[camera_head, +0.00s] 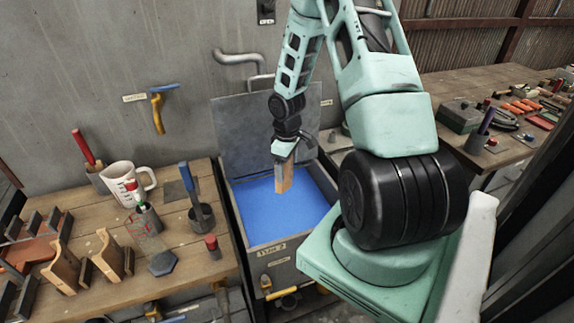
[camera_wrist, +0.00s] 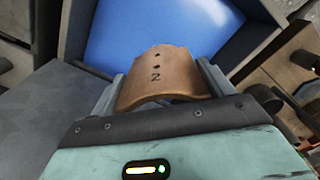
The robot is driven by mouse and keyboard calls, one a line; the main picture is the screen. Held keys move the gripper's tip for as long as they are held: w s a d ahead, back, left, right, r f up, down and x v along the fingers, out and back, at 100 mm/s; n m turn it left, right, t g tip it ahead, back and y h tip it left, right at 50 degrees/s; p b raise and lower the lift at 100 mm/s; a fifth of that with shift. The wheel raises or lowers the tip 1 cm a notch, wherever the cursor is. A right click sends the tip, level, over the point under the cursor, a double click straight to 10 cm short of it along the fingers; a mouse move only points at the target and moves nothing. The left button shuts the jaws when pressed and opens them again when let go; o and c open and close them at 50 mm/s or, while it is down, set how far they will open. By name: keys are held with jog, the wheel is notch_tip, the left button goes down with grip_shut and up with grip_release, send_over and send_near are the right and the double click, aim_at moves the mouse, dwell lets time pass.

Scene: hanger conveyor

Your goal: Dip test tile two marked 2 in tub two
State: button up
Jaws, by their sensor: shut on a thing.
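My gripper (camera_head: 284,150) is shut on a curved brown tile (camera_wrist: 160,72) that bears a dark 2 and two small holes in the wrist view. In the head view the tile (camera_head: 284,178) hangs from my gripper over tub two (camera_head: 283,255), a grey tub with blue liquid (camera_head: 262,212) and a label on its front. The tile's lower end shows against the blue; I cannot tell whether it touches the liquid. The tub's grey lid (camera_head: 240,135) stands raised at the back.
Another bench with tools (camera_head: 500,120) stands at the right.

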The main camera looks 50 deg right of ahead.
aim_at(287, 174)
notch_tip(287, 174, down, 4)
jog(key=b, duration=0.3)
jog(key=shift+r, duration=0.15)
notch_tip(287, 174, down, 9)
jog(key=b, duration=0.6)
notch_tip(287, 174, down, 6)
jog(key=b, duration=0.4)
jog(key=shift+r, duration=0.15)
jog(key=shift+r+p, duration=0.1)
jog(key=shift+p, duration=0.2)
dwell(2.5)
notch_tip(287, 174, up, 6)
jog(key=p, duration=0.5)
jog(key=shift+r, duration=0.1)
dwell(1.8)
